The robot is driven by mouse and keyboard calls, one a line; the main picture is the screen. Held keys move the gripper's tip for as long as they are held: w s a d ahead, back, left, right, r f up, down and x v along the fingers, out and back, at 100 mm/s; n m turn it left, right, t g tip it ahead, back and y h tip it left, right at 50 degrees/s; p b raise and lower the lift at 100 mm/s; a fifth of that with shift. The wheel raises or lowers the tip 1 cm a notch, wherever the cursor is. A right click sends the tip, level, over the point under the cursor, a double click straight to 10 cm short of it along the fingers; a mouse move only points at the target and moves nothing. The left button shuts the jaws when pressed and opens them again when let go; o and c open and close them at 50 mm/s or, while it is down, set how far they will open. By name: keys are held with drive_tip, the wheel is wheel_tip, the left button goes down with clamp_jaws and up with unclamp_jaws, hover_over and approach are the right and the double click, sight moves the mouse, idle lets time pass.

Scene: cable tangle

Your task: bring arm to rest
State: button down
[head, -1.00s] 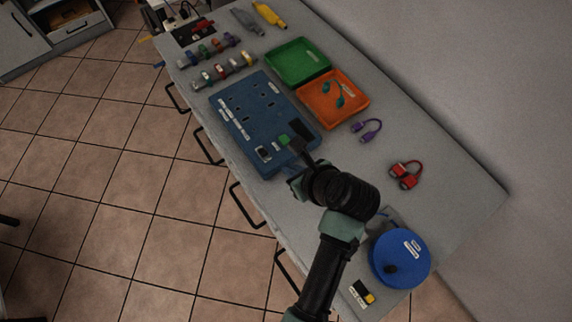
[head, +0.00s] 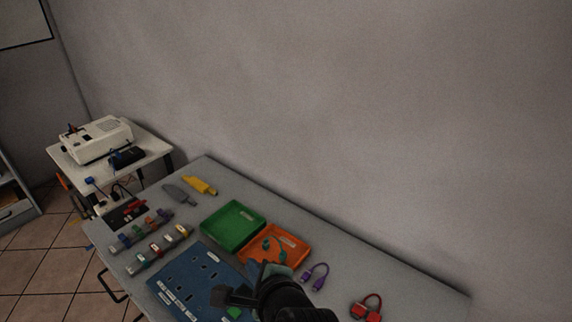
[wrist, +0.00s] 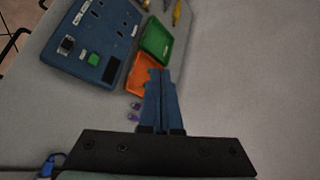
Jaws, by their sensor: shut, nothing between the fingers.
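My gripper (wrist: 161,88) is shut and empty in the wrist view, its two fingers together above the grey table (wrist: 220,110).
A green tray (head: 233,222) stands left of the orange tray, which holds a teal cable (head: 272,248). A purple cable (head: 315,277) and a red cable (head: 366,308) lie to the right. Racks of connectors (head: 160,248) are at left. The wall (head: 350,120) rises behind the table.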

drive_tip(key=w+d+r+n+t+h, duration=0.15)
drive_tip(key=r+n+t, duration=0.3)
drive_tip(key=r, duration=0.85)
drive_tip(key=w+d+r+n+t+h, duration=0.15)
drive_tip(key=r+n+t, duration=0.3)
drive_tip(key=r, duration=0.95)
drive_tip(key=s+d+r+n+t+h, duration=0.1)
drive_tip(key=s+r+n+t, duration=0.3)
drive_tip(key=s+r, duration=0.3)
drive_tip(key=s+d+r+n+t+h, duration=0.1)
drive_tip(key=s+r+n+t, duration=0.3)
drive_tip(key=r, duration=1.2)
drive_tip(key=s+d+n, duration=0.1)
drive_tip(key=s+n, duration=0.1)
drive_tip(key=s, duration=0.1)
drive_tip(key=shift+r, duration=0.2)
drive_tip(key=shift+s+d, duration=0.1)
